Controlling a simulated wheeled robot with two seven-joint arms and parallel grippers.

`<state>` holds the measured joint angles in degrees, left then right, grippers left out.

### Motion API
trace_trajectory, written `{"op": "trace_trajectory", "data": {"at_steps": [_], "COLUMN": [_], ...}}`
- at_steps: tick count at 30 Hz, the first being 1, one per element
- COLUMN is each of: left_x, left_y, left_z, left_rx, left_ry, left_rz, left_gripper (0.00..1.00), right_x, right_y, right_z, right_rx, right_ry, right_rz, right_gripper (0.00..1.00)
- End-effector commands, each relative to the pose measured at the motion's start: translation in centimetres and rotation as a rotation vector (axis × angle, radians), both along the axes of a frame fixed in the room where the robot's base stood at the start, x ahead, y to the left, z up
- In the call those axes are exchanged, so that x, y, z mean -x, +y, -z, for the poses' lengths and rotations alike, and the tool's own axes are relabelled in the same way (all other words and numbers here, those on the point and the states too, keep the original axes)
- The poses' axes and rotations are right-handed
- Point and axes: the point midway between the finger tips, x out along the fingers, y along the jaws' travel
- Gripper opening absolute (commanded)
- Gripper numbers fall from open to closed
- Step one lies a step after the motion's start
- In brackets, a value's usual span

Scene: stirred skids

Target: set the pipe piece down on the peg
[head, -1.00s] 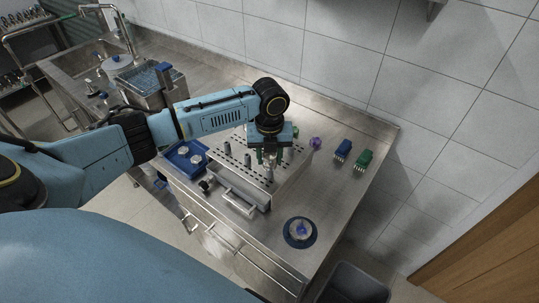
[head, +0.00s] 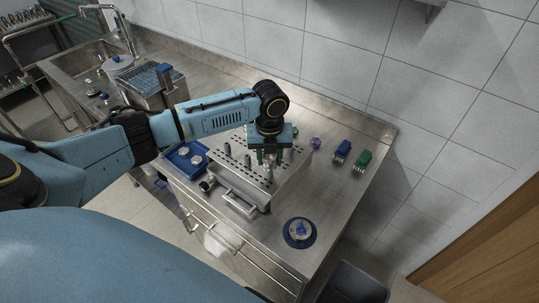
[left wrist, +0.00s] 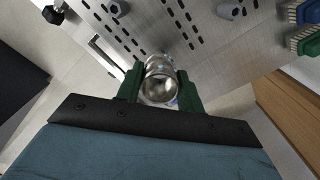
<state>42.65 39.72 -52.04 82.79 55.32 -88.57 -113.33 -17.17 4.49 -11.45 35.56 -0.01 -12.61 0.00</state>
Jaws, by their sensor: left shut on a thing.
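The pipe piece (left wrist: 160,82) is a shiny metal tube, seen nearly end-on in the left wrist view. My left gripper (left wrist: 160,88) is shut on it, with green fingers on both sides. In the head view my left gripper (head: 268,158) points down over the perforated metal rack, and the pipe piece (head: 268,174) shows below the fingers. Grey pegs (head: 247,161) stand on the rack top (head: 262,182) beside the gripper. No peg shows directly under the pipe piece, and I cannot tell whether it touches the rack. My right gripper is not in view.
A blue tray (head: 180,167) with pale pieces lies left of the rack. A round blue base (head: 299,233) stands at the front right. A blue brush (head: 342,150) and a green brush (head: 361,160) lie to the right. The counter between them is clear.

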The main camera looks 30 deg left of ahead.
Motion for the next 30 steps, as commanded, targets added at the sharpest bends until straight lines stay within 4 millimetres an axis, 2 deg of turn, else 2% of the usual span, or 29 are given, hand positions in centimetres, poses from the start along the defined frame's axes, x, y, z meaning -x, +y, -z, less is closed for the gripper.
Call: {"op": "trace_trajectory", "data": {"at_steps": [17,30], "left_x": [0.0,0.0], "left_y": [0.0,0.0], "left_z": [0.1,1.3], "left_rx": [0.001,0.0], "left_ry": [-0.001,-0.001], "left_rz": [0.0,0.0], "left_gripper": [0.12,0.12], "right_x": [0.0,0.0], "right_y": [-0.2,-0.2], "right_z": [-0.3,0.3], "right_rx": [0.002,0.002], "right_ry": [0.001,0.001], "right_rz": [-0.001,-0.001], "right_gripper": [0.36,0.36]}}
